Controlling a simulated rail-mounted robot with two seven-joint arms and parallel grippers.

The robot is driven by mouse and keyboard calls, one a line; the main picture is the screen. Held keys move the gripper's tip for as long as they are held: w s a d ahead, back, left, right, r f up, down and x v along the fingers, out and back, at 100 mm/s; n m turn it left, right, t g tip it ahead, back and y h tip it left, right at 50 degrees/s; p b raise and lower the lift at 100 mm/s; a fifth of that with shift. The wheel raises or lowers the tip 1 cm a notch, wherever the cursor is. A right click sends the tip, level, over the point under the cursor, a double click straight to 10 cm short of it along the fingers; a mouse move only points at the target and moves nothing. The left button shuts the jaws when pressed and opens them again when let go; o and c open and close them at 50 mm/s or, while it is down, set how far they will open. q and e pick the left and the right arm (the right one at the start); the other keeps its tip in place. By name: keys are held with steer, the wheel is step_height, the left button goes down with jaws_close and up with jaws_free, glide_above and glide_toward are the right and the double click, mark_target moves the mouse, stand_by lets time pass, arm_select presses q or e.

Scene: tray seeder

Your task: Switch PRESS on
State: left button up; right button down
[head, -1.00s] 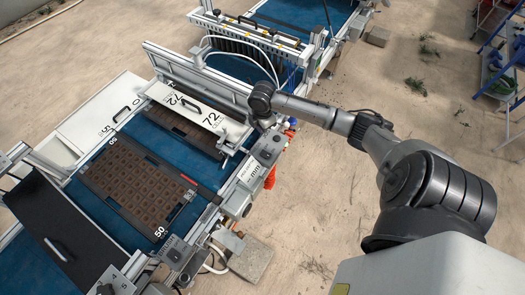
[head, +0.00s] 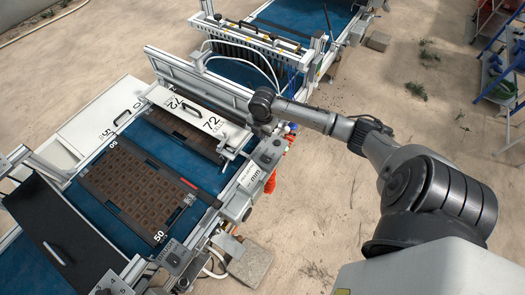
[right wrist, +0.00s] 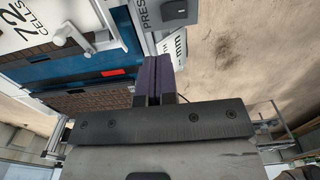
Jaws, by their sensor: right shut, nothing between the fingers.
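The PRESS switch box (right wrist: 147,16) is a grey unit at the top of the right wrist view, with PRESS lettering on its side and a dark grey switch part (right wrist: 174,11). In the head view, the grey control box (head: 268,154) sits on the machine's near side rail, beside the white plate marked 72. My right gripper (right wrist: 158,62) is shut and empty, its dark fingers together just below the box in the wrist picture. I cannot tell whether they touch it. In the head view my right arm's wrist hangs over the rail near this box. My left gripper is out of view.
A brown cell tray (head: 135,185) lies on the blue belt (head: 180,150). The white 72 plate (head: 190,112) with a black handle stands over the belt.

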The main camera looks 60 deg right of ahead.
mark_target(262, 154)
step_height(262, 154, down, 13)
steer(key=shift+p, duration=0.4)
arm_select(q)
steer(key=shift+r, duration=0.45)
arm_select(e)
steer(key=shift+f, duration=0.15)
